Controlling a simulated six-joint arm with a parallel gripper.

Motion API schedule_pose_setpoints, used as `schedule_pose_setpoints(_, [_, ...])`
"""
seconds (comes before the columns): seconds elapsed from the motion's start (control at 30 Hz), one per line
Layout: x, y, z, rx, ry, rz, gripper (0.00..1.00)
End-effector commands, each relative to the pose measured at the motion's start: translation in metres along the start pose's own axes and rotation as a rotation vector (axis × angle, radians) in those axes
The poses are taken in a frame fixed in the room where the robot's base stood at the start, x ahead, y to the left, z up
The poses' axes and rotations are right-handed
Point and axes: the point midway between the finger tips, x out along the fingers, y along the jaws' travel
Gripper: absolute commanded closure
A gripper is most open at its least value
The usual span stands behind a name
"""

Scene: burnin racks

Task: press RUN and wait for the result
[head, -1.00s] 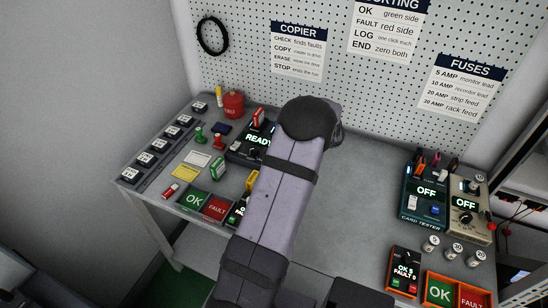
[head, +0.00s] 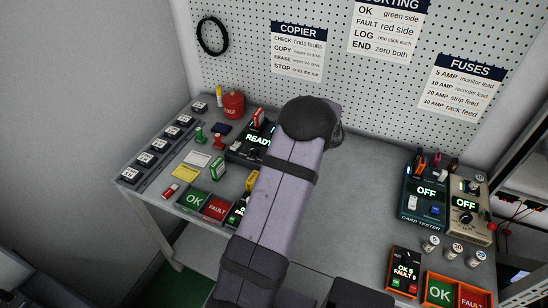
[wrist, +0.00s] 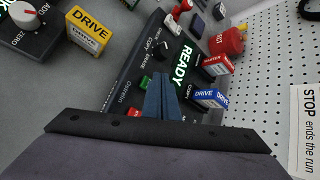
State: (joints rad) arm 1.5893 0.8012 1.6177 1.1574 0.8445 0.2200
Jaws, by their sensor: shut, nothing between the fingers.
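The dark copier box (head: 239,153) stands on the bench with its green READY display (head: 258,138) lit, and my arm covers its right part in the head view. In the wrist view the same READY display (wrist: 180,65) glows beside my gripper (wrist: 162,82). My gripper is shut and empty, its fingertips over the copier's panel; whether they touch it I cannot tell. A green button (wrist: 118,113) shows left of the fingers, but no RUN lettering is readable. A red-labelled drive (wrist: 216,65) and a blue-labelled drive (wrist: 211,98) sit at the copier. In the head view my fingers are hidden behind my arm.
A yellow drive box (wrist: 88,30) lies near the copier. A red tin (head: 233,104) stands behind, and OK and FAULT bins (head: 195,200) stand in front. A card tester (head: 425,205) is far right. The bench middle, right of my arm, is clear.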

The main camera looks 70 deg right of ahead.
Motion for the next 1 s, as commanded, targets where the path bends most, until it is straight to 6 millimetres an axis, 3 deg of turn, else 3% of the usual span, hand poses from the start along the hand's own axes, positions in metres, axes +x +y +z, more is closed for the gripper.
schedule_pose_setpoints(1.0, [0.0058,0.0043,-0.0042,0.000,0.000,0.000,1.00])
